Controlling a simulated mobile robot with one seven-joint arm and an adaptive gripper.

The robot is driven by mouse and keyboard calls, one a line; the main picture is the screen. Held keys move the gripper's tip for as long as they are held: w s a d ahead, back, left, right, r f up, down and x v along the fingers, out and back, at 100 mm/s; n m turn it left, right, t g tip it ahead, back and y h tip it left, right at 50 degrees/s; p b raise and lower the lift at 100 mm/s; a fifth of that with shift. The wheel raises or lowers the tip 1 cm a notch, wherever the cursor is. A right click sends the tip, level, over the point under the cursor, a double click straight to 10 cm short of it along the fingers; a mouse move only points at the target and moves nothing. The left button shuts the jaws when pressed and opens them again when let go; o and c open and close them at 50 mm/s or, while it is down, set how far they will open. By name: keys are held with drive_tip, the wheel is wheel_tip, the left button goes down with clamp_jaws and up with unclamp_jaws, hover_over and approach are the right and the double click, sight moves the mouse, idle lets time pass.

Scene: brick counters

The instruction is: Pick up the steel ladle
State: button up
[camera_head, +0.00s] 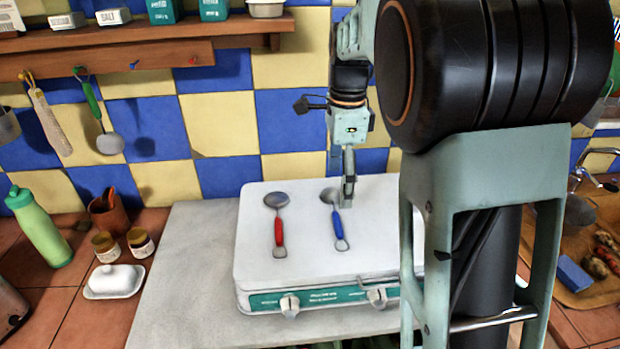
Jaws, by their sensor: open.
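Two steel-headed utensils lie on the white top of a stove-like unit (300,250). One is a ladle with a red handle (278,225), on the left. The other is a ladle with a blue handle (337,220), on the right. Both have their round heads toward the wall and their handle loops toward the front. My gripper (348,193) points down just right of the blue-handled one's head. It is open, with nothing seen in it. The gap between its fingers is hard to see from this side, and I cannot tell whether it touches the blue-handled ladle.
A green-handled ladle (106,128) hangs from the wooden shelf (150,57). On the left counter are a green bottle (38,228), a brown pot (114,218), two small jars and a white butter dish (114,281). A wooden tray with food (590,290) is at right. My arm hides the stove's right side.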

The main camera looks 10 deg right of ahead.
hover_over(336, 224)
wheel_tip(336, 224, down, 5)
drive_tip(key=shift+w+d+f, duration=0.1)
drive_tip(key=shift+w+f, duration=0.05)
drive_tip(key=shift+f, duration=2.95)
drive_tip(key=c, duration=1.4)
